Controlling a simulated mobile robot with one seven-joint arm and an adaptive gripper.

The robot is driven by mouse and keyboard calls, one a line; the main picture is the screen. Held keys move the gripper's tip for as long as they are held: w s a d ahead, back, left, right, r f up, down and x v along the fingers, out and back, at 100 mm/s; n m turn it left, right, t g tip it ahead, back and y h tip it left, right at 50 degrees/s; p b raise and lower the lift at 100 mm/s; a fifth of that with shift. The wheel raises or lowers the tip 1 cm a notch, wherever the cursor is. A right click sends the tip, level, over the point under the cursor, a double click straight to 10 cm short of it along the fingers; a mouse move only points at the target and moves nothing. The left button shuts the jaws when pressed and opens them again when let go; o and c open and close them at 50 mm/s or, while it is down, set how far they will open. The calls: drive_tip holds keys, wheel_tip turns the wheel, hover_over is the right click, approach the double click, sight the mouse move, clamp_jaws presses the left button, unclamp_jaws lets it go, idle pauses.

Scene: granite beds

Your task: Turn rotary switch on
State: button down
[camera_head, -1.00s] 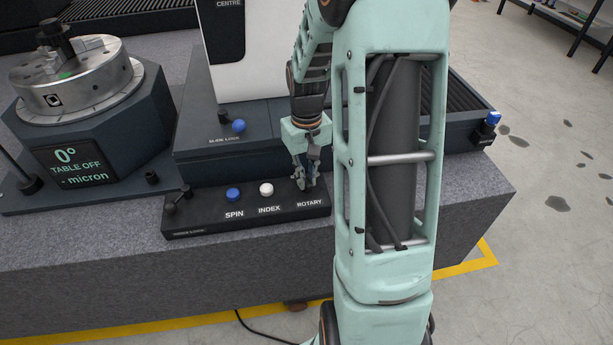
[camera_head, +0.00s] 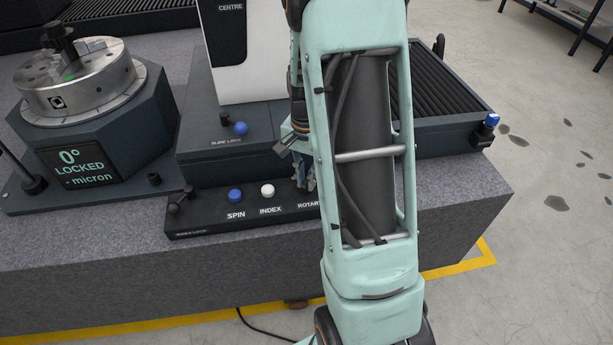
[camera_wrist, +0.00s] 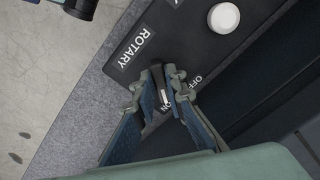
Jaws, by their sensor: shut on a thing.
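The rotary switch is a small dark knob (camera_wrist: 158,76) by the ROTARY label, at the right end of the black control panel (camera_head: 213,228). My gripper (camera_wrist: 156,88) is shut on the knob, one finger on each side. A white mark between the fingers points toward the ON label (camera_wrist: 165,107); the OFF label (camera_wrist: 194,82) is partly covered by a finger. In the head view my gripper (camera_head: 304,180) shows at the panel, and my arm hides part of it and the knob. The display (camera_head: 80,170) reads 0°, LOCKED, micron.
A blue SPIN button (camera_head: 235,195) and a white INDEX button (camera_head: 267,191) stand left of the switch. A round metal chuck (camera_head: 77,80) stands at the far left. A dark machine base (camera_head: 228,165) rises behind the panel. Bare granite (camera_head: 250,262) lies in front.

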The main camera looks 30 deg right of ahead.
sight(306, 181)
drive_tip(key=shift+m, duration=0.5)
drive_tip(key=c, duration=2)
unclamp_jaws()
drive_tip(key=shift+o, duration=0.2)
wheel_tip(306, 181, up, 12)
